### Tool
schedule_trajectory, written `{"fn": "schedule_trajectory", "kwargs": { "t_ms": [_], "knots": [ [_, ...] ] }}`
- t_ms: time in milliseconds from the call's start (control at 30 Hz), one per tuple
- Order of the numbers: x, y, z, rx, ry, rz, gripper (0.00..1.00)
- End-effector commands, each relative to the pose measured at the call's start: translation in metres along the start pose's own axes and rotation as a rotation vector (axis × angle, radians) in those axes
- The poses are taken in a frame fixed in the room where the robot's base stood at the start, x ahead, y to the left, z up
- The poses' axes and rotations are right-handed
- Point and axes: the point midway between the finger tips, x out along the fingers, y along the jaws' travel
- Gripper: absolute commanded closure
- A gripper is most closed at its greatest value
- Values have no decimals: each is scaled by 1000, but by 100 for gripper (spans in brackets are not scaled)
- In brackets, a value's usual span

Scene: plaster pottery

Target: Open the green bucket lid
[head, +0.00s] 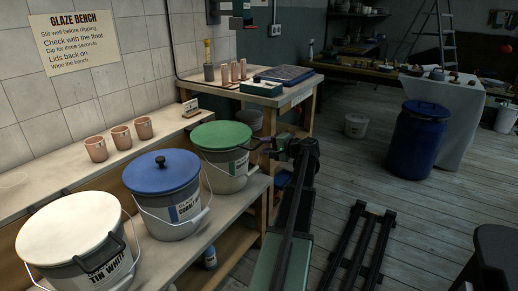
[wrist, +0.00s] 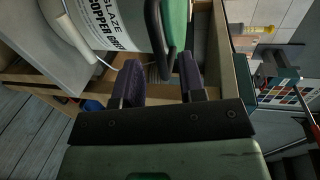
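The green lid (head: 221,135) lies flat and closed on a grey-white bucket (head: 222,175) at the far end of the bench. A dark loop handle (head: 260,143) stands out from the lid's right edge, close to my gripper (head: 283,146). In the wrist view, the green lid (wrist: 176,22) is at the top, beside the bucket (wrist: 103,30) labelled copper green. The dark loop handle (wrist: 154,32) hangs between the fingertips of my gripper (wrist: 160,65). The fingers are apart, with a gap around the loop's end; I cannot tell whether either touches it.
A blue-lidded bucket (head: 162,172) and a white-lidded bucket (head: 68,228) stand nearer on the bench. Three clay cups (head: 120,137) stand on the ledge behind. A corner table (head: 305,88) with test tiles is just beyond my gripper.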

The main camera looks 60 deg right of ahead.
Motion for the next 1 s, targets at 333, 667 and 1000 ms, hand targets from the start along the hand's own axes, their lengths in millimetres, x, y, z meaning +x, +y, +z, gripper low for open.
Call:
{"fn": "schedule_trajectory", "kwargs": {
  "t_ms": [333,667,1000],
  "knots": [
    [38,0,0,0,0,0,63],
    [38,0,0,0,0,1,90],
    [38,0,0,0,-1,1,100]
  ]
}}
